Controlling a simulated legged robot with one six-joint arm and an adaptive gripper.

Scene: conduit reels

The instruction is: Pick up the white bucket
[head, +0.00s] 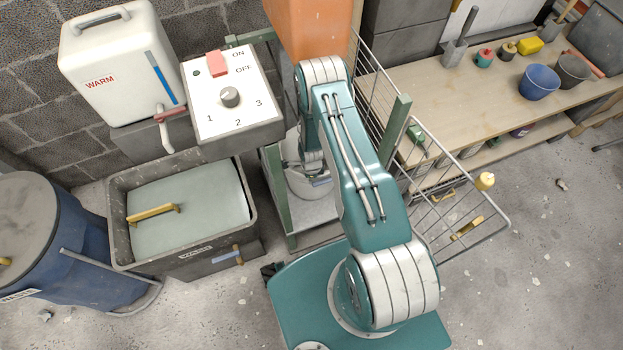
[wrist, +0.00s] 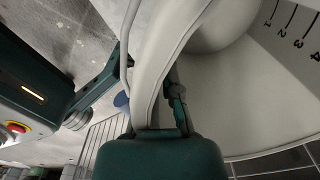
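The white bucket (head: 300,186) stands low inside a green-framed stand in the head view, mostly hidden behind my arm. In the wrist view the white bucket (wrist: 255,85) fills the right side, with black level marks 1 to 4 on its inner wall. My gripper (wrist: 165,112) is at its rim. The rim runs down to my gripper's palm, with one finger against the inner side. The other finger is largely hidden by the rim, so I cannot tell if the grip is closed. In the head view my arm hides the fingertips.
A control box (head: 232,97) with a red switch and a knob sits left of the stand. Below it is a grey tank (head: 118,215) with a lid. A wire rack (head: 440,215) is right of my arm, by a wooden bench (head: 470,95).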

